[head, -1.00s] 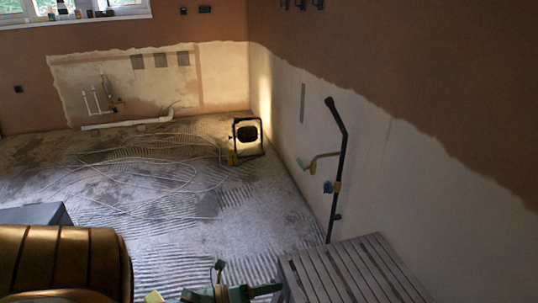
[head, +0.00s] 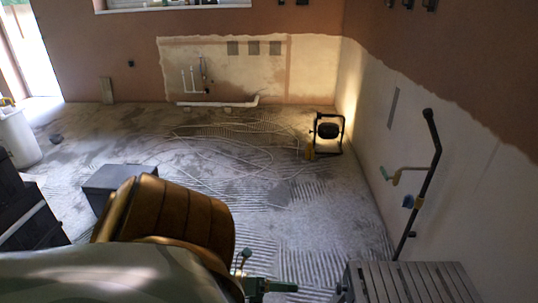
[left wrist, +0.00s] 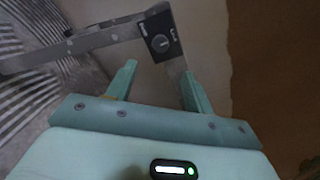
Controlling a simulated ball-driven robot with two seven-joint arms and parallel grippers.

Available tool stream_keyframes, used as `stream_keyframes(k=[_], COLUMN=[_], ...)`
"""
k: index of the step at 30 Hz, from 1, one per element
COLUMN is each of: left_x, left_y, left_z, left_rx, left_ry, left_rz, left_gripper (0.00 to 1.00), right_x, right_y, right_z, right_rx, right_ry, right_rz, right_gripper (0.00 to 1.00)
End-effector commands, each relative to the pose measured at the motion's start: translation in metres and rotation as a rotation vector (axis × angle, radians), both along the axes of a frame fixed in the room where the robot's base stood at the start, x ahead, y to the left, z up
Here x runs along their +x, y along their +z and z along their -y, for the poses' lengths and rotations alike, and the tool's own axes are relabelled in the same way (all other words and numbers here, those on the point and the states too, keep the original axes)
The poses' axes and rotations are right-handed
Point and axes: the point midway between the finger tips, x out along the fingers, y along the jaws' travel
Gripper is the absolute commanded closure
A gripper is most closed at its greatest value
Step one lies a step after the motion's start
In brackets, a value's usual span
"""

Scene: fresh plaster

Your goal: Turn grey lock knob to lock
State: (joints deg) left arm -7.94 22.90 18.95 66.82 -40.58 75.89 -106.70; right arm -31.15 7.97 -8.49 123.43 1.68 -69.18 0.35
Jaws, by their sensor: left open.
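In the left wrist view, a grey lock knob (left wrist: 160,43) sits on a small dark plate (left wrist: 172,56) with pale marks beside it. The plate joins a grey metal bar (left wrist: 95,41). My left gripper (left wrist: 161,82) is open, its two green fingers apart with nothing between them. In that picture the knob lies just beyond the fingertips, between their directions, with a gap. In the head view my left gripper (head: 272,285) shows small at the bottom, left of a grey slatted box (head: 412,282). The knob cannot be made out there. My right gripper is not in view.
A work lamp (head: 328,131) stands on the floor at the back, with loose cable (head: 225,150) left of it. A dark pipe (head: 420,185) leans by the right wall. A grey box (head: 108,182) stands left.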

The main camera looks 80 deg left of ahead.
Motion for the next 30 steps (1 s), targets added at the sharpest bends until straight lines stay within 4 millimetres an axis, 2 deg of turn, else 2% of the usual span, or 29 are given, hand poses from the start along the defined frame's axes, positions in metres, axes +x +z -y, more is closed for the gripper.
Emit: stream_keyframes(k=[3, 9, 30], left_x=[-0.022, -0.037, -0.038], left_y=[0.0, 0.0, -0.001], left_z=[-0.007, -0.011, -0.011], left_rx=[0.002, 0.001, 0.0], left_ry=[0.0, 0.0, 0.0], left_rz=[-0.003, -0.001, -0.001], left_gripper=[0.48, 0.48, 0.48], right_x=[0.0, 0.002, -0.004], right_y=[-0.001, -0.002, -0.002], right_z=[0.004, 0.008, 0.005], right_rx=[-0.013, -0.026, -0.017], right_ry=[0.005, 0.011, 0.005], right_rz=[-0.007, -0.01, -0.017], right_gripper=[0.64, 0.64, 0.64])
